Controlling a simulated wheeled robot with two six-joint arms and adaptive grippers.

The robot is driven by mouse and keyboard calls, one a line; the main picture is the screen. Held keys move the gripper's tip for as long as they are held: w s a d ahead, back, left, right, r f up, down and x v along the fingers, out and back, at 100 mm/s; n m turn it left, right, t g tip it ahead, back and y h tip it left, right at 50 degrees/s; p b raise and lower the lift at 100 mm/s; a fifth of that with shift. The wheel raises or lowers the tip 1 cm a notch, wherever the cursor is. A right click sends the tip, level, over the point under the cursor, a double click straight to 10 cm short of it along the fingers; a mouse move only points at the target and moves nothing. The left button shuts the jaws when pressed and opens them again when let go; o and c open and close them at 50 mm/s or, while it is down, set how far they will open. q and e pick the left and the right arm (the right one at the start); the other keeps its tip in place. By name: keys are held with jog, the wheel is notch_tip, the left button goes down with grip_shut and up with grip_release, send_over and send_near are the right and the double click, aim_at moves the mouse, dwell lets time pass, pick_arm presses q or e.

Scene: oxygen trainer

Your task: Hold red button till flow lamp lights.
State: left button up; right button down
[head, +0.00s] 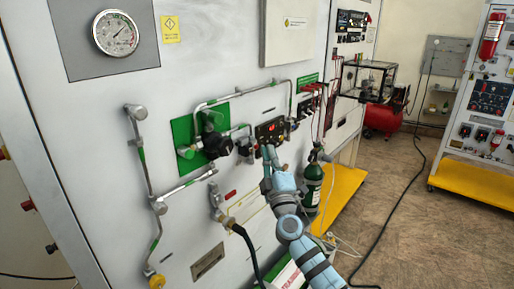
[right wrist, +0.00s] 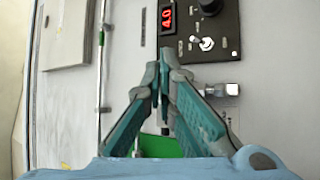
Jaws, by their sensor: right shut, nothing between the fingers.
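A small black control panel (head: 262,133) is set in the white front of the trainer in the head view. I cannot make out the red button or flow lamp. Contact cannot be told.
Metal pipes and a green plate (head: 183,131) with a black regulator (head: 215,145) lie left of the panel. A dark green cylinder (head: 313,185) stands to the right above a yellow base (head: 345,187). A black hose (head: 246,245) hangs below. Brown floor is open at right.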

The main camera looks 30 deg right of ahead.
jog(key=shift+w+a+b, duration=0.15)
jog(key=shift+w+b, duration=0.2)
jog(key=shift+w, duration=0.05)
jog(key=shift+w+a+b, duration=0.1)
jog(key=shift+w+b, duration=0.2)
jog(key=shift+w, duration=0.05)
dwell(1.2)
jog(key=shift+s, duration=0.15)
dwell(4.8)
jog(key=shift+s+d, duration=0.25)
jog(key=shift+s, duration=0.35)
jog(key=shift+s, duration=0.1)
jog(key=shift+s+d+p, duration=0.15)
jog(key=shift+s+d, duration=0.1)
jog(key=shift+s, duration=0.5)
jog(key=shift+s+d+p, duration=0.2)
jog(key=shift+s, duration=0.6)
jog(key=shift+s+d+p, duration=0.15)
jog(key=shift+s+d, duration=0.1)
jog(key=shift+s, duration=0.5)
